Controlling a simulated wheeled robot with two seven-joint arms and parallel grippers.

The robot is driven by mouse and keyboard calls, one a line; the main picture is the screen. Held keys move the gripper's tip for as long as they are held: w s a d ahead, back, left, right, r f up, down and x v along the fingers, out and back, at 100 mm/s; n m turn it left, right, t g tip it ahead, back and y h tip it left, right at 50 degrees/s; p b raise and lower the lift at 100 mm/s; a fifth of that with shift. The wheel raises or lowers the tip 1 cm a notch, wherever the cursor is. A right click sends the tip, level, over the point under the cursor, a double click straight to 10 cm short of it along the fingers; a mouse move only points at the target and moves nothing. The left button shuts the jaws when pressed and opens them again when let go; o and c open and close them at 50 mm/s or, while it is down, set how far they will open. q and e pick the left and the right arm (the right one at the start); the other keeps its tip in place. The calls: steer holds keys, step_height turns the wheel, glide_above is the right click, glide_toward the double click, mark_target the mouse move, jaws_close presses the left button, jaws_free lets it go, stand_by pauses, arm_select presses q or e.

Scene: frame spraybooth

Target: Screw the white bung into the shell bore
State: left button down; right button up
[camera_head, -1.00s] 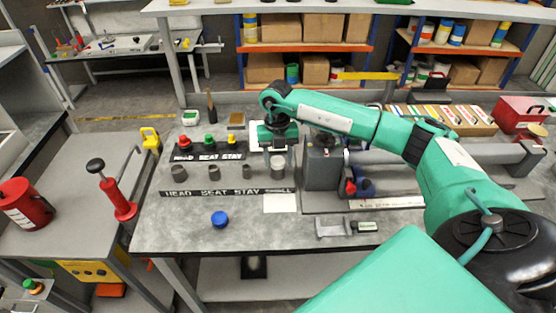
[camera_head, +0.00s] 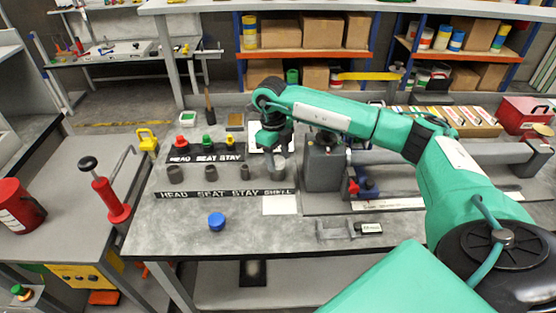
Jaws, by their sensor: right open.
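My right gripper (camera_head: 272,150) reaches in from the right over the bench and points down. It is open, just above and slightly left of the grey shell (camera_head: 278,170), the rightmost piece in the front row. I cannot make out the white bung clearly; the gripper covers the shell's top and the area behind it. My left gripper is not in view.
A label strip (camera_head: 225,194) runs in front of the row of grey parts. Red, green and yellow bungs (camera_head: 208,143) stand behind. A grey block fixture (camera_head: 322,165) stands close right of the shell. A blue cap (camera_head: 216,221) lies in front; the bench front is mostly clear.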

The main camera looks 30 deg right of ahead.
steer(key=n+b, duration=0.1)
steer(key=n, duration=0.1)
steer(key=shift+f+n+b, duration=0.1)
steer(key=shift+n+b, duration=0.2)
steer(key=shift+n, duration=0.1)
steer(key=shift+n+h+b, duration=0.3)
steer(key=shift+n+b, duration=0.05)
steer(key=shift+n, duration=0.65)
steer(key=c, duration=0.7)
steer(key=shift+m+p, duration=0.4)
steer(key=shift+m, duration=1.9)
steer(key=m, duration=0.2)
steer(key=shift+r+m+y+p, duration=0.2)
steer(key=shift+m+y+p, duration=0.2)
steer(key=shift+m, duration=0.9)
